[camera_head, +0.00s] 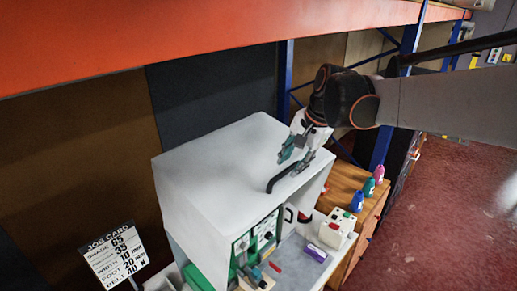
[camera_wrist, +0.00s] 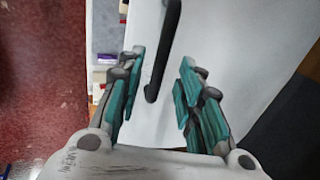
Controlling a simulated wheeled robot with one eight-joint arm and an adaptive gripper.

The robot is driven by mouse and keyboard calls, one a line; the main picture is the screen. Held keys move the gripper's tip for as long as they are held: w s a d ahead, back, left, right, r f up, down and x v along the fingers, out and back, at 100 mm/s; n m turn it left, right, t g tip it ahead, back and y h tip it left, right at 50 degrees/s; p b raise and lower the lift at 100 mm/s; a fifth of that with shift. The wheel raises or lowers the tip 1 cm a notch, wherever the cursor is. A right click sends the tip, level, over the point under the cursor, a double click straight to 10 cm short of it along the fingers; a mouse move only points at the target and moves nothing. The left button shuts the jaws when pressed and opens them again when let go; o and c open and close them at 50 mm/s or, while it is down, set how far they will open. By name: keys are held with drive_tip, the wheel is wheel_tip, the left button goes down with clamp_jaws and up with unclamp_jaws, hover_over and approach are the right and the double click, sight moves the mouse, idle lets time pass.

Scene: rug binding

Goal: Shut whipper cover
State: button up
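The whipper cover (camera_head: 225,150) is a large white box-like hood with a broad pale top. Its white panel also fills much of the wrist view (camera_wrist: 225,30). A black bar handle (camera_head: 279,178) sits near the right edge of the cover in the head view. My gripper (camera_head: 298,155) is above the cover, close to the handle. In the wrist view my gripper (camera_wrist: 162,60) is open, its teal fingers apart with the handle (camera_wrist: 160,65) showing between them. Whether a finger touches the handle I cannot tell. Green-and-white machine parts (camera_head: 255,235) show below the cover's front edge.
A wooden cabinet (camera_head: 345,185) with coloured bottles (camera_head: 357,201) stands at right. A white box with buttons (camera_head: 337,228) and a purple item (camera_head: 315,253) lie in front. A job card (camera_head: 116,256) stands at left. An orange beam (camera_head: 180,35) crosses above. Red floor (camera_head: 455,220) is open at right.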

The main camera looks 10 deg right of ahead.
drive_tip(key=shift+b+x, duration=0.35)
drive_tip(key=shift+x, duration=0.7)
clamp_jaws()
